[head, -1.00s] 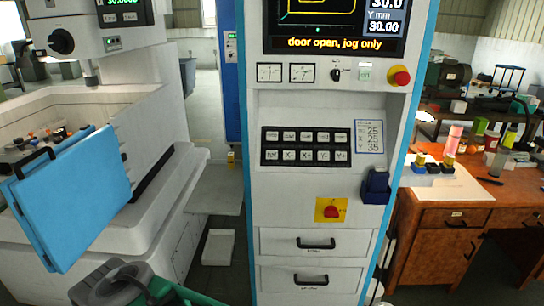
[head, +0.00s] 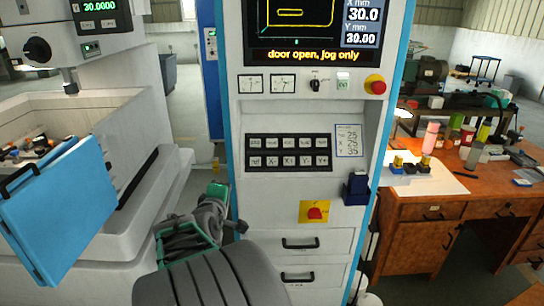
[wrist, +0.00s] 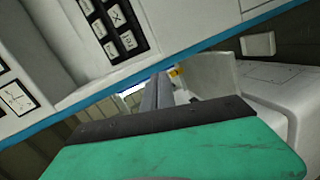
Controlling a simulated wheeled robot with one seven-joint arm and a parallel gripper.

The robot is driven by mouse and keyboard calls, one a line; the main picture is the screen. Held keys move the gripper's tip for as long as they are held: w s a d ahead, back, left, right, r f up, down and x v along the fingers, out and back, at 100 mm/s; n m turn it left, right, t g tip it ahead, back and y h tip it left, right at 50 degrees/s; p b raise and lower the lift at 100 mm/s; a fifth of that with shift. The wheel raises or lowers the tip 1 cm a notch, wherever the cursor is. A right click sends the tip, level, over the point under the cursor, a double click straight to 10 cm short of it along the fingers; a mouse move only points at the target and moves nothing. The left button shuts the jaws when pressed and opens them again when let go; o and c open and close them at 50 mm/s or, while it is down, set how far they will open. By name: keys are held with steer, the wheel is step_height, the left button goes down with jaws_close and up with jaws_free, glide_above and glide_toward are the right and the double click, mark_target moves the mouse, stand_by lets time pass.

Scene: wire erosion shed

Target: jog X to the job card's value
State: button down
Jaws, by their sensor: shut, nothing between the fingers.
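The control console's screen (head: 318,30) shows X mm 30.0, Y mm 30.00 and "door open, jog only". The black jog keypad (head: 289,152) has two rows of white keys, with the X and Y keys in the lower row. The job card (head: 349,141) is right of the keypad; its small figures are hard to read. My gripper (wrist: 158,90) is shut and empty in the wrist view, in front of the console and apart from the keys. The tilted keypad (wrist: 113,25) also shows there. In the head view my arm reaches up left of the console's lower part.
A red emergency button (head: 375,86) and a red switch on a yellow plate (head: 314,212) are on the console. An open blue door (head: 58,215) hangs on the machine at left. A cluttered wooden bench (head: 450,200) stands at right.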

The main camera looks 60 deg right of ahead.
mark_target(271, 163)
steer(key=s+d+r+n+g+h+p, duration=0.1)
steer(key=s+d+r+n+h, duration=0.3)
steer(key=s+d+r, duration=0.4)
steer(key=shift+s+d+g+h, duration=0.55)
steer(key=shift+s+h, duration=0.25)
steer(key=shift+s, duration=0.35)
steer(key=shift+w+d+f+b, duration=0.55)
steer(key=shift+d+f, duration=0.35)
steer(key=shift+d, duration=0.15)
steer(key=shift+w+d+f+b, duration=0.6)
steer(key=shift+d+f, duration=0.25)
steer(key=shift+d, duration=0.25)
steer(key=shift+w+d+f+b, duration=0.55)
steer(key=shift+d+f, duration=0.35)
steer(key=shift+d, duration=0.15)
steer(key=shift+w+d+f, duration=0.15)
steer(key=shift+d+f, duration=0.1)
steer(key=shift+d, duration=0.05)
